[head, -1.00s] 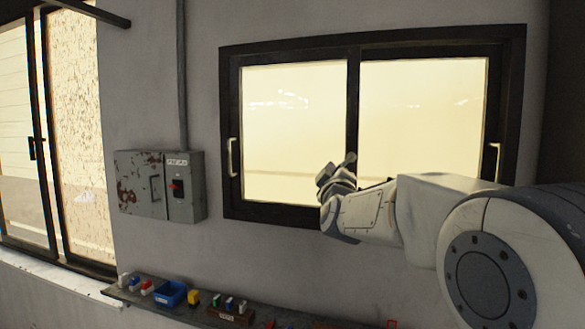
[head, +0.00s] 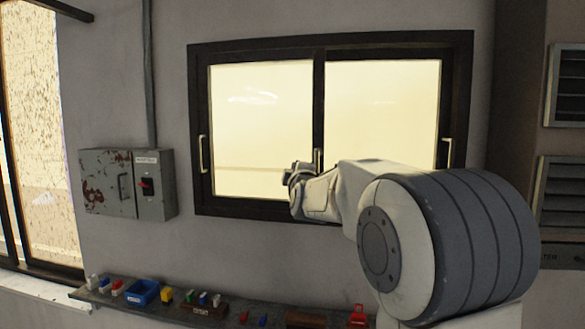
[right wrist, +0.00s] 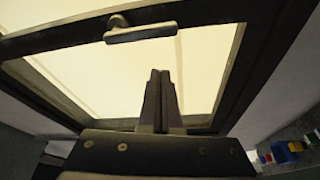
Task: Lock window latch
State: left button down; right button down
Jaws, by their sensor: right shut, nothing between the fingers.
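The sliding window (head: 330,48) has a dark frame and two bright panes. Its small grey latch (head: 318,158) sits on the middle upright; the lever looks upright, in line with that bar. In the right wrist view the latch (right wrist: 140,33) lies beyond the fingertips, with a visible gap in the picture. My right gripper (head: 291,175) is just left of and slightly below the latch, in front of the left pane. In the right wrist view its fingers (right wrist: 160,75) are together and empty. My left gripper is out of view.
Pull handles (head: 203,154) are on the window's outer sides. A rusty grey electrical box (head: 107,185) with a red switch hangs at left. A shelf (head: 225,314) below carries a blue bin (head: 142,292) and several small items. Vents (head: 566,85) are at right.

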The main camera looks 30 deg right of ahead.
jog(key=r+b+v, duration=0.1)
jog(key=b+v, duration=0.3)
jog(key=v, duration=0.5)
jog(key=shift+s+a, duration=0.3)
jog(key=shift+s, duration=0.05)
